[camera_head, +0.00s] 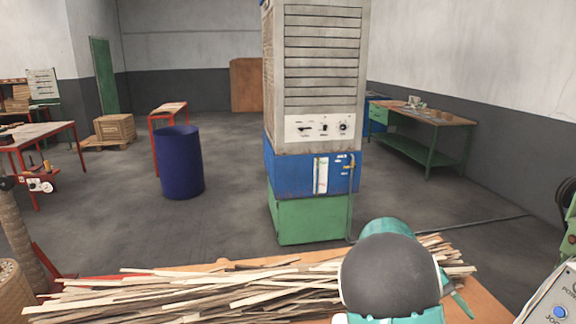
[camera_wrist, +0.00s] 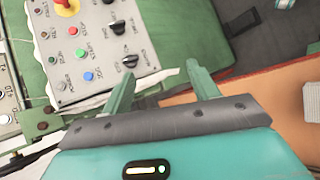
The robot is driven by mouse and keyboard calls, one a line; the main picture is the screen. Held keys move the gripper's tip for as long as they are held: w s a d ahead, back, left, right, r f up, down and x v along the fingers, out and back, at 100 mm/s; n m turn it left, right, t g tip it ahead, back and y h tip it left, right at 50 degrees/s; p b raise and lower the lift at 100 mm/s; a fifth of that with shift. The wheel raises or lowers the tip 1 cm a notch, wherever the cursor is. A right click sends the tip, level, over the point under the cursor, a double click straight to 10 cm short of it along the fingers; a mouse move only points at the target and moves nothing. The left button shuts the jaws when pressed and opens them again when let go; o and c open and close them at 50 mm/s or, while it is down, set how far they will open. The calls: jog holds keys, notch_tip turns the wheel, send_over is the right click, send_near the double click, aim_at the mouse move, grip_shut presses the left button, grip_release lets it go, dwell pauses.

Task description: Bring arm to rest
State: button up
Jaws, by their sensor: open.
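My gripper (camera_wrist: 160,70) shows in the wrist view with its two green fingers apart and nothing between them. Its fingertips are beside the lower right edge of a control panel (camera_wrist: 96,58), and I cannot tell whether they touch it. The panel is a light plate on a green housing, with a red knob on yellow, coloured buttons and black rotary knobs. In the head view my teal and dark grey arm stands at the bottom, right of centre, over the near table. The gripper is mostly hidden there.
A wooden-topped table (camera_head: 482,292) with a pile of thin wood strips (camera_head: 190,290) lies in front. A panel corner with a blue button (camera_head: 558,312) is at the lower right. A tall cabinet (camera_head: 318,130), blue barrel (camera_head: 181,165) and green workbench (camera_head: 425,150) stand beyond, with open floor between.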

jog(key=s+a+r+n+t+y, duration=0.1)
jog(key=s+a+r+t, duration=0.3)
jog(key=a, duration=0.5)
jog(key=s+a+r+n+t+y, duration=0.2)
jog(key=s+a, duration=0.4)
jog(key=a, duration=0.3)
jog(key=s+a+r+n+t+y, duration=0.1)
jog(key=s+a+r+t+y, duration=0.3)
jog(key=a, duration=0.4)
jog(key=s+r+t, duration=0.1)
jog(key=t, duration=0.1)
jog(key=shift+s+a+r+t+y, duration=0.2)
jog(key=shift+a+r+t+y, duration=0.1)
jog(key=shift+a, duration=0.1)
